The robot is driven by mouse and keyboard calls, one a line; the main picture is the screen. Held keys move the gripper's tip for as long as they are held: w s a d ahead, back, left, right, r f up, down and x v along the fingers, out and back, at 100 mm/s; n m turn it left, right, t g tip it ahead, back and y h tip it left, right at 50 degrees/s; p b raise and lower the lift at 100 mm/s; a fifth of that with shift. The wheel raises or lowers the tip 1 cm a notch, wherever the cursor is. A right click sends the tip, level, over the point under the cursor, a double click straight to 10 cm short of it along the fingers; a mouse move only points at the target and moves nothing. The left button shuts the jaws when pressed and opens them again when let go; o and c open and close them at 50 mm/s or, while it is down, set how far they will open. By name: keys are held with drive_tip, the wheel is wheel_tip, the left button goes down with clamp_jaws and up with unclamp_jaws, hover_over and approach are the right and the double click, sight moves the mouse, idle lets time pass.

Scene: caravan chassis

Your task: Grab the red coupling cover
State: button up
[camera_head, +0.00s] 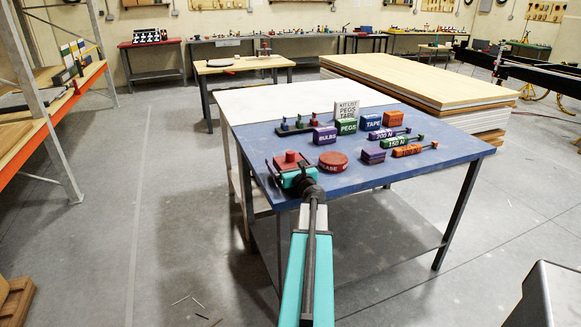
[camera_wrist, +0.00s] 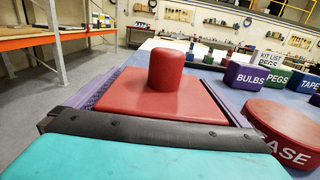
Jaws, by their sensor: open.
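The red coupling cover (camera_head: 291,160) is a flat red plate with an upright rounded knob, at the left front of the blue table. It fills the middle of the wrist view (camera_wrist: 178,75). My gripper (camera_head: 293,171) is open, low at the cover's near side. In the wrist view, a dark bar and a teal block cross the foreground and hide the cover's near edge. Purplish strips run along the cover's left and right sides; I cannot tell whether they touch it. Nothing appears gripped.
A round red case (camera_head: 333,161) lies just right of the cover. The bulbs box (camera_head: 325,136), pegs box (camera_head: 346,127), purple stack (camera_head: 373,155) and several labelled tools stand further right and back on the blue table (camera_head: 350,181). A board stack (camera_head: 420,80) is behind.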

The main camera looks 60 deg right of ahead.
sight(287, 153)
drive_tip(key=c, duration=1.1)
drive_tip(key=shift+r, duration=0.1)
drive_tip(key=shift+r, duration=1.6)
drive_tip(key=s+d, duration=0.1)
drive_tip(key=s, duration=0.4)
drive_tip(key=s+d+r+b, duration=0.1)
drive_tip(key=s+d, duration=0.1)
drive_tip(key=s, duration=0.3)
drive_tip(key=s+d, duration=0.2)
drive_tip(key=s, duration=0.3)
drive_tip(key=shift+d+r+b, duration=0.15)
drive_tip(key=shift+r+b, duration=0.15)
drive_tip(key=shift+b, duration=0.05)
